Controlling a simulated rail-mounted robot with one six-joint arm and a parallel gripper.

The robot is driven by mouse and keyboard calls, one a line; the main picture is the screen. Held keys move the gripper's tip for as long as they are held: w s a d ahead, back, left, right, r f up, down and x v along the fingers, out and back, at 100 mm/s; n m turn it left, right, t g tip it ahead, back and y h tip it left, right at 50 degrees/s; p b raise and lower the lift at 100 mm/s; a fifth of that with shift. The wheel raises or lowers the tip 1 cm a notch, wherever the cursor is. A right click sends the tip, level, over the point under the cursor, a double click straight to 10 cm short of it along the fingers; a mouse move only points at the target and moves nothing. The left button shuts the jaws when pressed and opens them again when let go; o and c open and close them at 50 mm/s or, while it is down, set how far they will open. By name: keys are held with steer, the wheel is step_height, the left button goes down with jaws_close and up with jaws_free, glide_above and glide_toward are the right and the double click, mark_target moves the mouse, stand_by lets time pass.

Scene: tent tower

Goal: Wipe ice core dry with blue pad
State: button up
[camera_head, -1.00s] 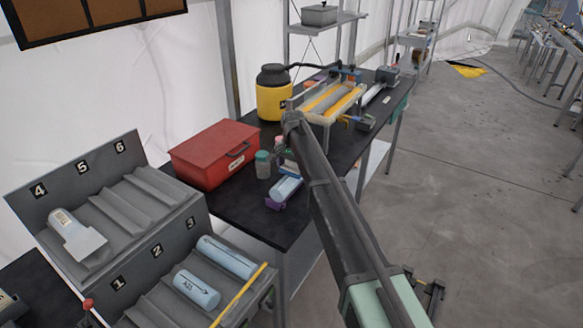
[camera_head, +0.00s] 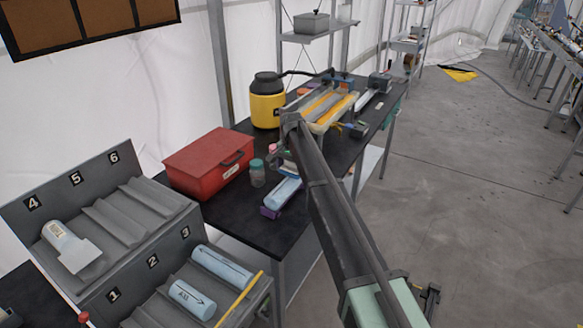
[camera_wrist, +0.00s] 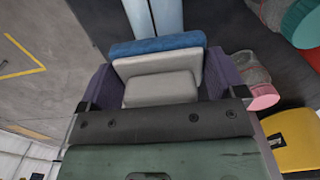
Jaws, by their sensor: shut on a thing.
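The ice core (camera_head: 285,191) is a pale blue cylinder lying in a purple cradle (camera_head: 271,212) on the black table in the head view. It also shows at the top of the wrist view (camera_wrist: 168,14), just beyond the pad. The blue pad (camera_wrist: 155,45) is a blue strip on a pale grey block. My gripper (camera_wrist: 157,82) is shut on that block, with purple pieces on both sides. The blue edge points toward the core; I cannot tell whether they touch. In the head view my arm mostly hides the gripper and pad.
A red box (camera_head: 208,163), a green-lidded jar (camera_head: 257,174) and a yellow jug (camera_head: 267,103) stand near the core. A grey numbered rack (camera_head: 140,212) with more cores is at left. A tray with yellow rails (camera_head: 332,112) lies farther back.

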step_height(320, 180, up, 7)
steer(key=p, duration=0.6)
steer(key=shift+f, duration=0.1)
steer(key=shift+f, duration=0.15)
step_height(320, 180, down, 3)
steer(key=b, duration=0.3)
steer(key=shift+r, duration=0.4)
